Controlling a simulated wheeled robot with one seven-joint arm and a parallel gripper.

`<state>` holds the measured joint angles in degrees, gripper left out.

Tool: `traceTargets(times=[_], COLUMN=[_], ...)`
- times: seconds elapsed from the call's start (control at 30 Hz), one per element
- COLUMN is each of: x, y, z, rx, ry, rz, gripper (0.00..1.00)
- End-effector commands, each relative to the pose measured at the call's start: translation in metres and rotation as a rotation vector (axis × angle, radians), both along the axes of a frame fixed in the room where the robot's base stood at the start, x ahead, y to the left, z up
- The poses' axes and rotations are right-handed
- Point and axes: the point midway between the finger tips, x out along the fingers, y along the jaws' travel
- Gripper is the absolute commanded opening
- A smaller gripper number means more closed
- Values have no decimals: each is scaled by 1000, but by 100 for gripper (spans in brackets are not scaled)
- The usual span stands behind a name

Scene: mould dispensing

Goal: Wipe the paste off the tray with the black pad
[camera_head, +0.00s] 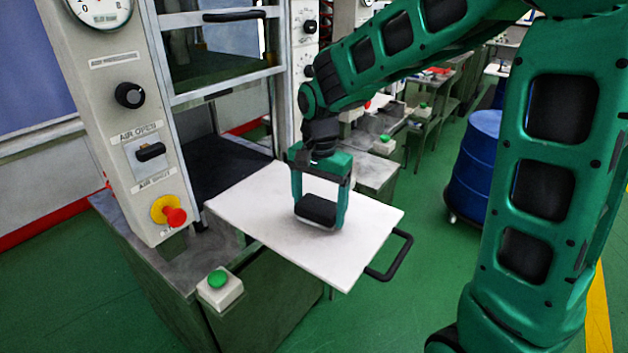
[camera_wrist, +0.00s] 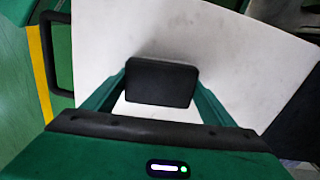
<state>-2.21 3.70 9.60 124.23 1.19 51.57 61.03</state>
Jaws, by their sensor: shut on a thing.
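The tray (camera_head: 260,225) is a flat white board with a black handle (camera_head: 392,257) on its right edge in the head view. The black pad (camera_head: 316,211) is at the middle of the tray, between the green fingers of my gripper (camera_head: 320,200). In the wrist view the pad (camera_wrist: 160,82) sits between both fingertips. My gripper is shut on the pad, low over the tray; whether the pad touches the surface is hard to tell.
A press machine with a gauge (camera_head: 100,12), a black knob (camera_head: 130,95) and a red stop button (camera_head: 174,216) stands left of the tray. A green push button (camera_head: 218,279) sits at the front. A blue drum (camera_head: 476,165) stands right, with open green floor before it.

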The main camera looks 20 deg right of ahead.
Motion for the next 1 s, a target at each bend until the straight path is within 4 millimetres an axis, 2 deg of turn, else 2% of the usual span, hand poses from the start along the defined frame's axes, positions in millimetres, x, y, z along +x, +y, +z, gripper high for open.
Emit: traceTargets(times=[0.7,1.0], x=[0,0], y=[-9,-10], z=[64,68], rx=[1,1], ry=[-3,-1], rz=[-13,-14], gripper=[53,53])
